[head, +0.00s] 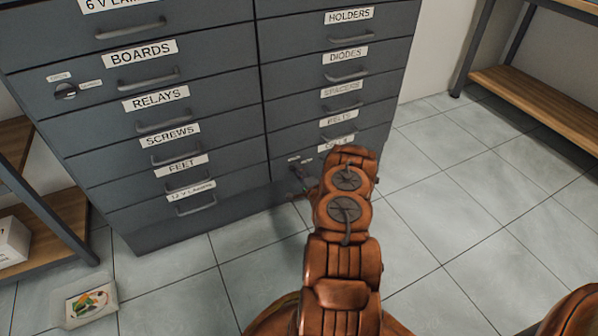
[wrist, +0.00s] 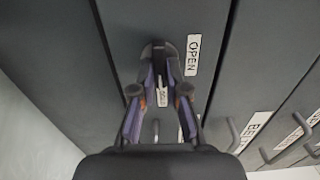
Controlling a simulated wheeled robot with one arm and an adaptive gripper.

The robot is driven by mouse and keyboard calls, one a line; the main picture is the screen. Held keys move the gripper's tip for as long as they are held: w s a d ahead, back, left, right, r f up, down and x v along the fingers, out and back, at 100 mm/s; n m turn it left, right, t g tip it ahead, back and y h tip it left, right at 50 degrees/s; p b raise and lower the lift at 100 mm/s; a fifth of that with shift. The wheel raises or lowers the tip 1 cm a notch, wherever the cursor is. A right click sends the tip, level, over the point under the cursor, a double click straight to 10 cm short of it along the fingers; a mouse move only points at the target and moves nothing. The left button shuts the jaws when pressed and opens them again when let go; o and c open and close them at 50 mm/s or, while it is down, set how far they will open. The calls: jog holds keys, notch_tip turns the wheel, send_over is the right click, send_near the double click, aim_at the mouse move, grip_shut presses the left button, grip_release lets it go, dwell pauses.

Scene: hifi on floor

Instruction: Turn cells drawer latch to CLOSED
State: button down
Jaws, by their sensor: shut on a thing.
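The cells drawer (head: 280,172) is the bottom drawer of the right column in the head view; its label (head: 334,144) is partly covered by my arm. My gripper (wrist: 160,80) is at the drawer's left end, its fingers shut on the dark latch (wrist: 158,52). An OPEN label (wrist: 193,55) is beside the latch in the wrist view. A second small label (wrist: 162,93) shows between the fingers, too covered to read fully. The latch's exact angle is hidden by the fingers.
The grey cabinet (head: 232,195) has several labelled drawers with bar handles. Another latch (head: 66,91) is on the boards drawer. Wooden shelves stand at left (head: 45,215) and right (head: 540,105). Floor at right is clear.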

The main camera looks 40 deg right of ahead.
jog(key=c, duration=1.2)
grip_release()
jog(key=shift+s, duration=0.1)
jog(key=shift+v, duration=5.9)
jog(key=shift+a, duration=0.1)
jog(key=shift+r, duration=0.1)
